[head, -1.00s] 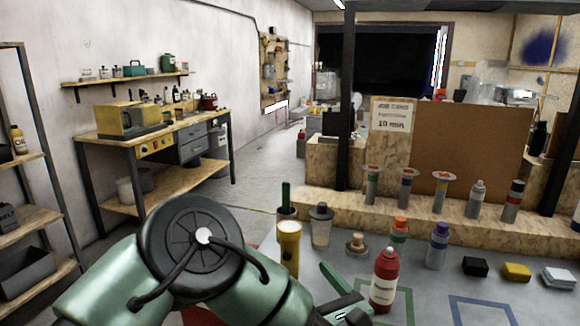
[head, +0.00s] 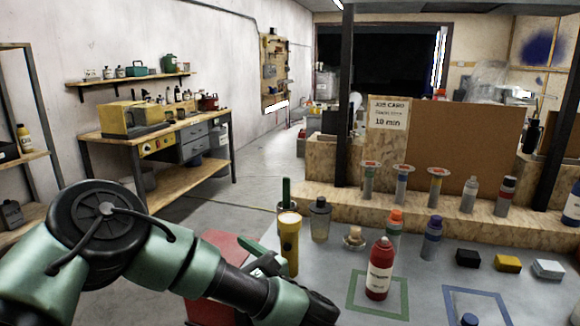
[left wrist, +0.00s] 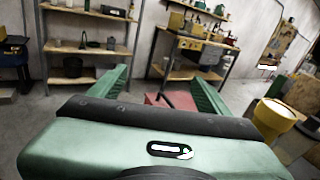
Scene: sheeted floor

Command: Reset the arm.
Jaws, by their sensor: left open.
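My left arm comes in from the left across the front of the head view. Its gripper (head: 250,250) points back and left, its green fingers partly hidden behind the arm. In the left wrist view, the two green fingers of the gripper (left wrist: 160,82) are spread wide with nothing held between them. A red bottle (head: 378,272) stands upright inside a green square outline (head: 402,300), apart from the gripper. A yellow flashlight (head: 289,243) stands upright just right of the fingers; it also shows in the left wrist view (left wrist: 272,118). My right gripper is not in view.
Several bottles stand on the surface and wooden ledge (head: 430,213) behind. A red area (head: 222,258) lies beside my arm. A workbench (head: 160,150) stands back left; floor before it is clear.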

